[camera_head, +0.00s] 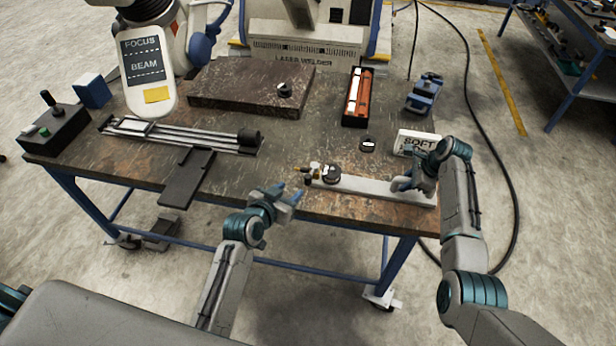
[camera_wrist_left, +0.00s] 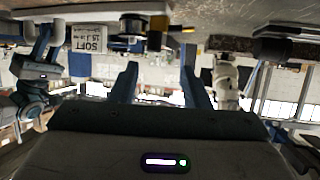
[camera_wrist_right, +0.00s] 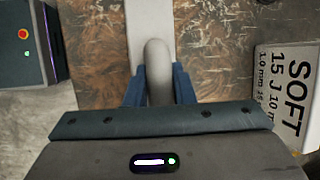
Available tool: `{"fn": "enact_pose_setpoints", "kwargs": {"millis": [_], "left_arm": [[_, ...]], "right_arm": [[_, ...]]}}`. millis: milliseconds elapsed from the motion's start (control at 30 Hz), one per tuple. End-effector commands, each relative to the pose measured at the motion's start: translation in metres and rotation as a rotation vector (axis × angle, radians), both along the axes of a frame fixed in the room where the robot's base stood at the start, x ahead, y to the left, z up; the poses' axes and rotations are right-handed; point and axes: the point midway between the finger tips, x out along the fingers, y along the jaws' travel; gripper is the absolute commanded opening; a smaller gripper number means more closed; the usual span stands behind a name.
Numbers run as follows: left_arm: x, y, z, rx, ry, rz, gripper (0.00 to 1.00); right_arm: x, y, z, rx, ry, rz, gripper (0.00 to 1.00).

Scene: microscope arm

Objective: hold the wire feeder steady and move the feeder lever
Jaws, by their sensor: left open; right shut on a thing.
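The wire feeder (camera_head: 375,187) is a long pale grey bar lying along the table's front right edge. Its left end carries a dark round knob (camera_head: 331,175) and small brass and black parts (camera_head: 308,172); which one is the lever I cannot tell. My right gripper (camera_head: 404,184) is shut on the feeder's rounded grey grip (camera_wrist_right: 158,68) near the bar's right end. My left gripper (camera_head: 289,194) is open and empty, just off the table's front edge, left of the feeder's knob end. In the left wrist view, its two fingers (camera_wrist_left: 160,85) stand apart with nothing between them.
A black tray with orange and white rods (camera_head: 358,97) lies behind. A railed slide (camera_head: 180,135) and dark plate (camera_head: 188,178) occupy the left side.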

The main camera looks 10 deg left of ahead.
Motion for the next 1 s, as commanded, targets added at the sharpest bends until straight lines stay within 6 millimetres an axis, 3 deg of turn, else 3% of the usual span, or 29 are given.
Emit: {"fn": "enact_pose_setpoints", "kwargs": {"millis": [267,700,1000], "left_arm": [[-0.004,-0.001,0.006,0.000,-0.012,-0.074,0.42],[0.068,-0.024,-0.025,-0.003,-0.012,-0.074,0.42],[0.094,-0.032,-0.037,-0.001,-0.012,-0.072,0.42]], "right_arm": [[0.002,0.001,0.003,0.003,-0.005,0.000,0.00],[0.002,0.001,0.003,0.003,-0.005,0.000,0.00],[0.002,0.001,0.003,0.003,-0.005,0.000,0.00]]}}
